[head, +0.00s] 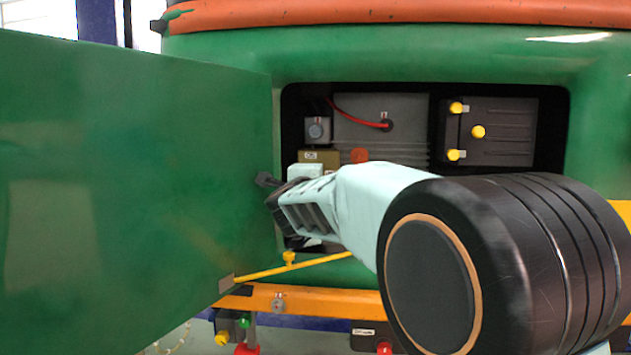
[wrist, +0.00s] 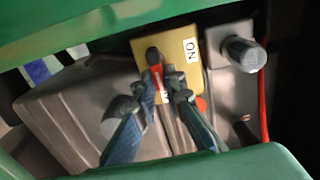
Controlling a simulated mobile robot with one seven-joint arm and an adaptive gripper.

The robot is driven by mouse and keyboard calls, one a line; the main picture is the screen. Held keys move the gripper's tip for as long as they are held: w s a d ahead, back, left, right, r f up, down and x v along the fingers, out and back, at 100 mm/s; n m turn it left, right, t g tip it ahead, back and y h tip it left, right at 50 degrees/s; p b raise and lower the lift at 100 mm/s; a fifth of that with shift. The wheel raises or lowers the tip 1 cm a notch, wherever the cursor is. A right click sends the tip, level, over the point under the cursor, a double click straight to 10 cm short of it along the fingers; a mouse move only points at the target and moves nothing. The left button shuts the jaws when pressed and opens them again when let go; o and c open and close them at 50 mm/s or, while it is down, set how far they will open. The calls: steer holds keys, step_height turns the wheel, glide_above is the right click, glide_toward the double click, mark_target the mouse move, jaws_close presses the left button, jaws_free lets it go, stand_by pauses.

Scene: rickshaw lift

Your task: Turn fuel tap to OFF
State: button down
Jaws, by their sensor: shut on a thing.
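The fuel tap's brass block (wrist: 177,48) shows in the wrist view, with a white label that reads ON, turned over in the picture. In the head view the top of the same block (head: 329,155) shows above my arm. The tap's red lever (wrist: 157,78) lies between the fingertips of my gripper (wrist: 160,80), which is shut on it. A second white label beside the lever is mostly hidden by the fingers. In the head view my wrist and arm hide the lever and fingertips.
The open green door (head: 135,190) stands left of the bay. A yellow stay rod (head: 300,265) crosses below my gripper. A grey box with a knob (head: 317,130), a red cable (head: 355,118) and a dark box with yellow knobs (head: 505,130) sit inside. The bay's green rim is close around.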

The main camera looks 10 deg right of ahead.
stand_by(0.5)
steer(key=c, duration=2)
jaws_free()
steer(key=shift+s, duration=0.1)
steer(key=v, duration=0.7)
steer(key=shift+s+a, duration=0.1)
steer(key=shift+s, duration=0.05)
